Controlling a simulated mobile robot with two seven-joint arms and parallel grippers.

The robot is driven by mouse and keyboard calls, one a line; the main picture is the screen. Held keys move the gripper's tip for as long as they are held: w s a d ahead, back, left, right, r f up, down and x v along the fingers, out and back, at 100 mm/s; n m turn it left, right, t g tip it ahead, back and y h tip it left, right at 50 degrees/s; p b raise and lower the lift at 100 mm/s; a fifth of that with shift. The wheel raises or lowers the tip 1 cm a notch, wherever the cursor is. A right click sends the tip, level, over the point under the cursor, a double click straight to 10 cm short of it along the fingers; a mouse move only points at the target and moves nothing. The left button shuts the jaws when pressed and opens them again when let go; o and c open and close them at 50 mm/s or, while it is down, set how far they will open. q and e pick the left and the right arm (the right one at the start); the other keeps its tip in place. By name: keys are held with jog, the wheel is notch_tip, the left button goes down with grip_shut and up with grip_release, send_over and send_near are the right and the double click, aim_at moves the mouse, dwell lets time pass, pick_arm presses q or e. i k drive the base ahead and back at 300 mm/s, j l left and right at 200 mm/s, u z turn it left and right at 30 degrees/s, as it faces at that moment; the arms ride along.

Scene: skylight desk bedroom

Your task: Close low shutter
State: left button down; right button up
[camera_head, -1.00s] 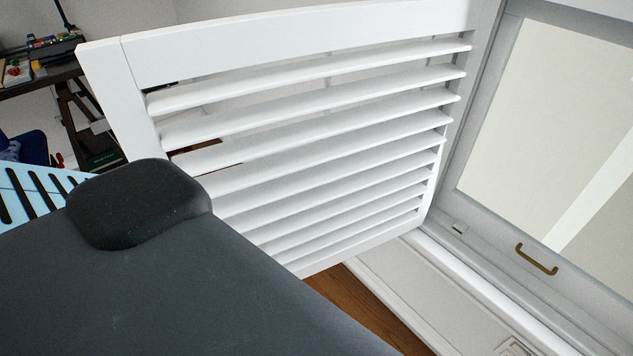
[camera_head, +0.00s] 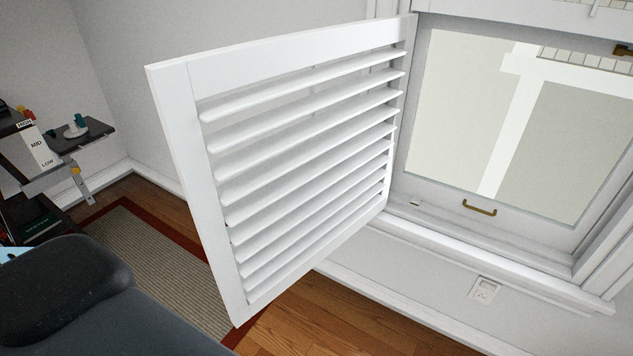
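The low shutter (camera_head: 190,190) is a white louvered panel standing open, swung out from the window frame into the room. Its right edge meets the left side of the window frame (camera_head: 400,120), and its free edge is at the left, nearer to me. The slats are tilted with gaps between them. The window (camera_head: 480,205) behind it is uncovered, with a brass handle on its lower rail. Neither gripper is in view.
A wall outlet (camera_head: 484,290) is below the window sill. A striped rug (camera_head: 150,255) with a red border lies on the wooden floor (camera_head: 320,315) under the shutter. Some floor below the shutter is clear.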

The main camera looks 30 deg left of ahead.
aim_at(284, 215)
jog(key=k+j+z, duration=0.3)
jog(key=k+j, duration=0.25)
jog(key=k+j+z, duration=0.1)
jog(key=j, duration=0.25)
jog(key=k+j+z, duration=0.1)
jog(key=j, duration=0.2)
jog(key=k+j+z, duration=0.1)
jog(key=j, duration=0.25)
jog(key=j+z, duration=0.25)
jog(key=j, duration=0.6)
jog(key=i+j+z, duration=0.1)
jog(key=j, duration=0.35)
jog(key=i+j+z, duration=0.1)
jog(key=j, duration=0.35)
jog(key=i+j, duration=0.15)
jog(key=j, duration=0.15)
jog(key=i+j, duration=0.2)
jog(key=j, duration=0.15)
jog(key=z, duration=0.05)
